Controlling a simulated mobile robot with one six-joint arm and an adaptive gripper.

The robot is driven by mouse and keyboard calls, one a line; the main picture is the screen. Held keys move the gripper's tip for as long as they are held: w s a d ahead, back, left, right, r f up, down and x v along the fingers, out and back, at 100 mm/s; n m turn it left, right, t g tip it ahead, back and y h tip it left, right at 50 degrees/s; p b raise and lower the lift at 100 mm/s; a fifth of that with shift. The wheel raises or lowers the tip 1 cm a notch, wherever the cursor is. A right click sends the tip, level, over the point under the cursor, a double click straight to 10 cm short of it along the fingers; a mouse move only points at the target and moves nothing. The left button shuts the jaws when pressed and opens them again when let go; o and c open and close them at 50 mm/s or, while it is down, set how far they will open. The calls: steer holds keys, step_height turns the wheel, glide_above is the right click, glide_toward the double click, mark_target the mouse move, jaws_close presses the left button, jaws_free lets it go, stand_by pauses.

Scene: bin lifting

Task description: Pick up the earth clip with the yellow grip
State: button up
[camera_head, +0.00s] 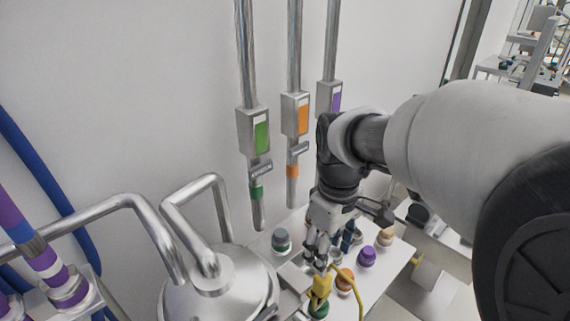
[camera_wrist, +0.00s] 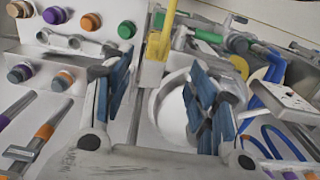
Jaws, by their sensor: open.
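The earth clip with the yellow grip (camera_head: 320,288) is at the front of the white surface, just below my gripper (camera_head: 318,250). A yellow cable curves up from beside it to the right. In the wrist view the yellow grip (camera_wrist: 158,45) stands upright, beyond the gap between my fingers (camera_wrist: 157,82). The two fingers with blue pads are apart and nothing is between the pads. The clip's metal jaws cannot be made out clearly in either view.
A steel vessel (camera_head: 225,290) with bent pipes is close on the left. Vertical pipes with coloured labels hang behind.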

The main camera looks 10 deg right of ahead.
mark_target(323, 279)
steer(key=f, duration=1.1)
steer(key=shift+w+f, duration=0.15)
steer(key=shift+w, duration=0.1)
jaws_close()
